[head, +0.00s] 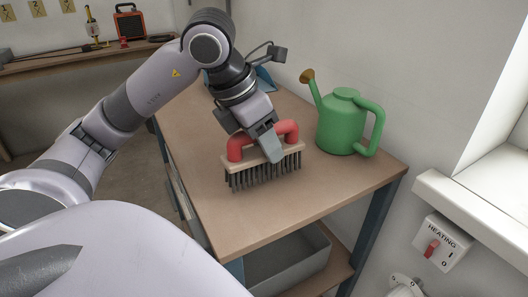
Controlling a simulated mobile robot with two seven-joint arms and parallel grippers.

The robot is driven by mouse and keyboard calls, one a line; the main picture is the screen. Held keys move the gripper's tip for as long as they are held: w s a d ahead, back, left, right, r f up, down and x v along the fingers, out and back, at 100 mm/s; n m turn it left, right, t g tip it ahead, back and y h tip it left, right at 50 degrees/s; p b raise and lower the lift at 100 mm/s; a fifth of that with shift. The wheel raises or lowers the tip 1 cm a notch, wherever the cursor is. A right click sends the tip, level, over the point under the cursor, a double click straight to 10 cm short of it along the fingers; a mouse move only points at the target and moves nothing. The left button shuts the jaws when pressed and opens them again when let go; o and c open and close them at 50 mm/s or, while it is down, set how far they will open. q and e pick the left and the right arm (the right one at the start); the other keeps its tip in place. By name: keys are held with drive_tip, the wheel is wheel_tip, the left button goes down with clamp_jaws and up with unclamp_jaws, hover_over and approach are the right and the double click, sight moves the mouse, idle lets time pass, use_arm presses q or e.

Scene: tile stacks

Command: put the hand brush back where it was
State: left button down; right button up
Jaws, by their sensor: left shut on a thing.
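The hand brush (235,169) has a red arched handle, a pale wooden back and dark bristles. It is upright, bristles down, over the wooden bench top near its front half. I cannot tell for certain whether the bristles touch the wood. My left gripper (270,150) comes down from above and is shut on the red handle at its middle, hiding part of it. My right gripper is not in view.
A green watering can (340,122) stands right of the brush on the bench (300,203), near the wall. A blue object (265,80) is partly hidden behind my arm. A grey bin (290,262) sits on the lower shelf. The bench front is clear.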

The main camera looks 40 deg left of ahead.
use_arm(q)
drive_tip(key=shift+f, duration=0.8)
drive_tip(key=shift+f, duration=0.1)
drive_tip(key=c, duration=0.6)
unclamp_jaws()
